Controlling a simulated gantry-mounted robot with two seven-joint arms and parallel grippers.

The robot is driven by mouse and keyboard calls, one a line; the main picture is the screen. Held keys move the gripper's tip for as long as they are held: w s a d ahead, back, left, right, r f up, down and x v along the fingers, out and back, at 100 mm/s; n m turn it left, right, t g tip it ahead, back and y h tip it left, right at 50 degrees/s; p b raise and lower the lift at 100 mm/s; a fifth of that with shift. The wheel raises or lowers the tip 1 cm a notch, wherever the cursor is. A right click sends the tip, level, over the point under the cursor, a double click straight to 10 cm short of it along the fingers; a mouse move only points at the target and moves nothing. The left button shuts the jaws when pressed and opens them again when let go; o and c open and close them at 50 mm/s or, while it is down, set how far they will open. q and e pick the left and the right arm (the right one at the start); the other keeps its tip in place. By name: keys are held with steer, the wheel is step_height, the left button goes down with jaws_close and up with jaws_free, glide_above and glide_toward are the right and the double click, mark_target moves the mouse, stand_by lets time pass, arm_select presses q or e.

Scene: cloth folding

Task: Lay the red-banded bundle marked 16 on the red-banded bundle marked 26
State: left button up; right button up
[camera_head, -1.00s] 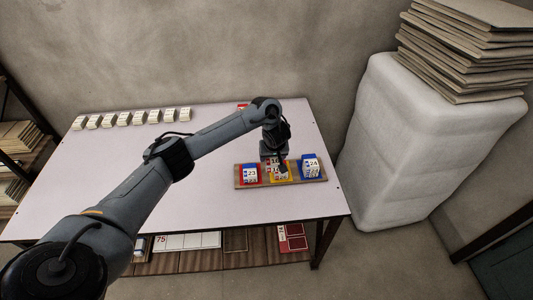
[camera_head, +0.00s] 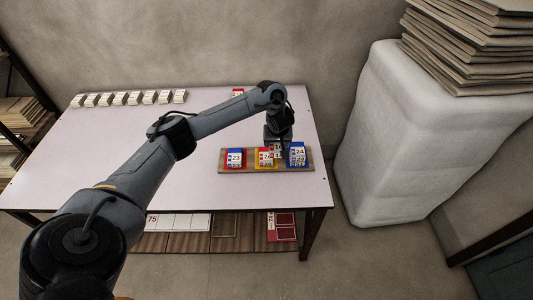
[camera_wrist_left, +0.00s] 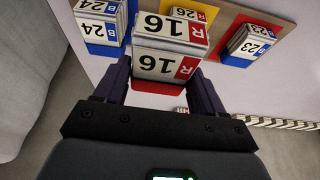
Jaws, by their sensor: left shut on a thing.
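My left gripper (camera_head: 277,148) is shut on the red-banded bundle marked 16, held over the wooden board; its fingers (camera_wrist_left: 165,82) grip both sides of bundle 16 (camera_wrist_left: 170,27) in the left wrist view. The red-banded bundle marked 26 (camera_wrist_left: 189,13) shows just beyond it, partly hidden by 16. Bundle 26 (camera_head: 265,161) sits on the yellow pad, the middle one of the board. I cannot tell whether 16 touches 26. My right gripper is not in view.
The blue-banded bundle 23 (camera_head: 235,158) is on the red pad and blue-banded 24 (camera_head: 298,153) on the blue pad, close on either side. Several white bundles (camera_head: 127,98) line the table's back left. A red item (camera_head: 238,92) lies at the back edge. The table's left middle is clear.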

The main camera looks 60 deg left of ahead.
arm_select(q)
steer(key=b, duration=0.5)
glide_toward(266, 150)
steer(key=shift+w+a+f, duration=0.6)
steer(key=shift+w, duration=0.15)
steer(key=shift+s+a+f, duration=0.1)
steer(key=shift+s+a, duration=0.05)
steer(key=shift+a, duration=0.45)
step_height(266, 150, down, 3)
steer(key=b, duration=0.3)
steer(key=shift+f, duration=0.55)
steer(key=o, duration=1)
steer(key=shift+f, duration=0.1)
steer(key=shift+o, duration=0.2)
